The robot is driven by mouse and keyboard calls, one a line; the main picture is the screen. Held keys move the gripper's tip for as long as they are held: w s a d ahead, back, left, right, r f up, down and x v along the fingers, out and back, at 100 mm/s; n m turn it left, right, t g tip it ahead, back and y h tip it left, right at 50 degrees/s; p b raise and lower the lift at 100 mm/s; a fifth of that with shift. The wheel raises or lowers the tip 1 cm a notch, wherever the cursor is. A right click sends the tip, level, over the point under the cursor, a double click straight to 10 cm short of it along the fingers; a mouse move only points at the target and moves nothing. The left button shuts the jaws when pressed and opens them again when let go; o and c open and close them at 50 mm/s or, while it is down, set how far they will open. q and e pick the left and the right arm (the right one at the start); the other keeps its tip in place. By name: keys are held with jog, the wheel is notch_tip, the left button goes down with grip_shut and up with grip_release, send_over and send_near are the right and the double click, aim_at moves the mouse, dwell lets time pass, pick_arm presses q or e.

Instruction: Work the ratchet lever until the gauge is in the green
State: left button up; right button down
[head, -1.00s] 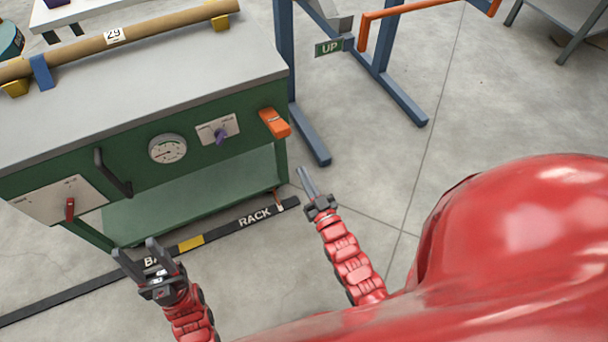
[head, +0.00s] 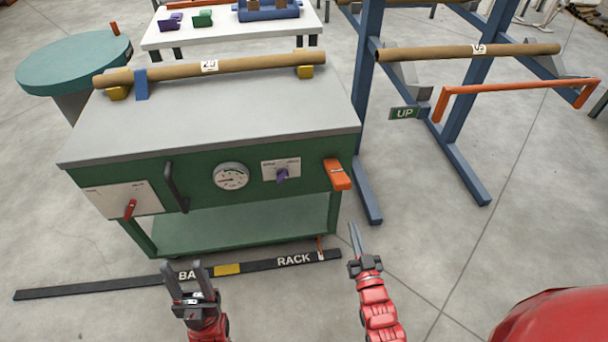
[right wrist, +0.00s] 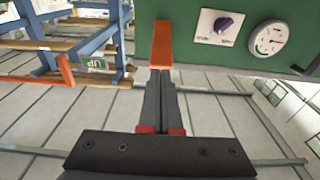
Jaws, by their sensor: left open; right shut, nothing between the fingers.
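The ratchet lever seems to be the orange handle (head: 337,174) at the right end of the green cabinet's front; it also shows in the right wrist view (right wrist: 162,45), just beyond my fingertips. The round white gauge (head: 231,176) is on the cabinet front; its reading is too small to tell. It also shows in the right wrist view (right wrist: 268,40). My right gripper (head: 354,238) is shut and empty, below the orange handle in the head view; contact cannot be told. My left gripper (head: 187,278) is open and empty, in front of the cabinet's lower left.
The cabinet (head: 220,125) carries a brown tube on yellow supports. A purple knob (head: 282,175), a black handle (head: 176,188) and a red switch (head: 130,208) are on its front. A blue rack (head: 455,120) with an orange bar stands right.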

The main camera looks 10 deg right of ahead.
jog(key=w+r+g+p, duration=0.2)
jog(key=r+g+p, duration=0.2)
jog(key=r+p, duration=0.3)
jog(key=w+r+g+p, duration=0.3)
jog(key=r+p, duration=0.4)
jog(key=r, duration=0.3)
jog(key=shift+w+a+g+p, duration=0.2)
jog(key=shift+w+g+p, duration=0.1)
jog(key=shift+g, duration=0.2)
jog(key=shift+w, duration=0.1)
